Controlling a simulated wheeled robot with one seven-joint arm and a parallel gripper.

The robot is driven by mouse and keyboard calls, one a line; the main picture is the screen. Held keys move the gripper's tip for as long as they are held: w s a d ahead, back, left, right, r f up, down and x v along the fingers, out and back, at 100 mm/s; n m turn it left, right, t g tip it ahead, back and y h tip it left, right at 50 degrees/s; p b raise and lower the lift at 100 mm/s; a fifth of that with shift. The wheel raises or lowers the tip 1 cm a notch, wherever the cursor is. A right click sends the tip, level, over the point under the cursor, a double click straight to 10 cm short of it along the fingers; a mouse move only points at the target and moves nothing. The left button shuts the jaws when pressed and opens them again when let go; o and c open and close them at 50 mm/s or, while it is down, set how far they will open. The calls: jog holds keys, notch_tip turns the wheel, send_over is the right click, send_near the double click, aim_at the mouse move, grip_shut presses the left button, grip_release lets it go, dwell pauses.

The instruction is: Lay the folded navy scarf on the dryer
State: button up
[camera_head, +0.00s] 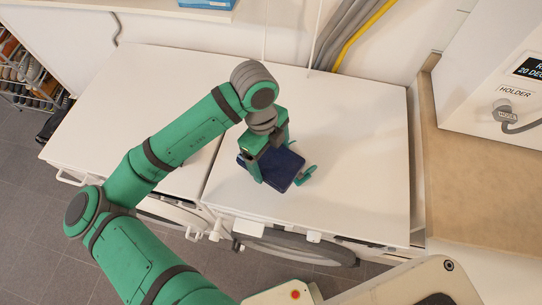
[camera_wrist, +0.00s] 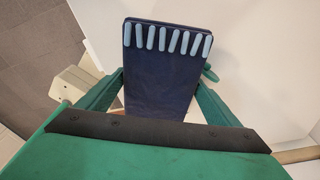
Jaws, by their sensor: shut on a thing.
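The folded navy scarf (camera_head: 284,170) is a flat dark-blue bundle in my gripper (camera_head: 279,173). In the wrist view the scarf (camera_wrist: 166,75) lies between the two green fingers, with a row of pale blue fringe along its far end. My gripper is shut on it over the front left part of the right-hand white machine top (camera_head: 350,140). A second white machine top (camera_head: 125,100) adjoins it on the left. No label shows which machine is the dryer. I cannot tell whether the scarf touches the top, and part of it is hidden by my gripper.
A wooden counter (camera_head: 475,175) with a white box marked HOLDER (camera_head: 500,70) stands at the right. Grey and yellow pipes (camera_head: 352,38) run up the back wall. A shoe rack (camera_head: 30,75) is at the far left. The right-hand top is otherwise clear.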

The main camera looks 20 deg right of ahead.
aim_at(266, 154)
jog(key=shift+f, duration=0.65)
jog(key=o, duration=1.2)
jog(key=r, duration=0.4)
jog(key=w+r, duration=0.1)
jog(key=r, duration=0.3)
jog(key=a+r, duration=0.1)
jog(key=r, duration=0.4)
jog(key=shift+w, duration=0.25)
